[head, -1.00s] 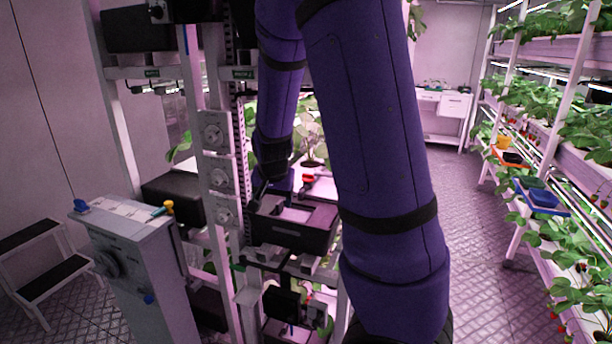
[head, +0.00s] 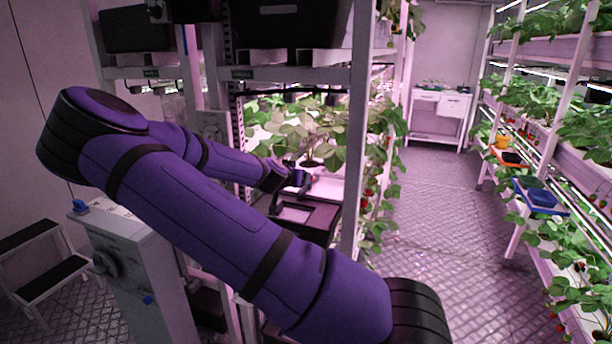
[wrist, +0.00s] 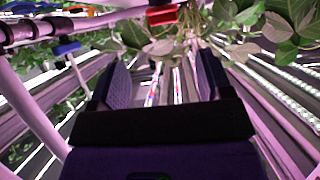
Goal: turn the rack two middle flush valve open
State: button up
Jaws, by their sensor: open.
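My gripper (wrist: 163,78) is open in the wrist view, with two dark pads apart and nothing held between them. Beyond the fingertips, a red block-like part (wrist: 162,15) sits at the top middle; it looks like a valve handle, but I cannot be sure. It is apart from the fingers. In the head view my gripper (head: 298,178) is small and partly hidden at the rack's middle level, beside the white tray (head: 326,188). No red handle shows clearly there now; my arm covers much of the rack front.
A rack post (head: 356,150) stands just right of my gripper. Leafy plants (head: 308,135) fill the shelf behind it. A grey cabinet (head: 140,265) and a step stool (head: 40,262) stand at left. The aisle floor (head: 450,220) is clear.

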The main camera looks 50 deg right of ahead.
jog(key=x, duration=1.1)
jog(key=shift+w+r, duration=0.2)
jog(key=shift+r, duration=0.15)
jog(key=c, duration=0.9)
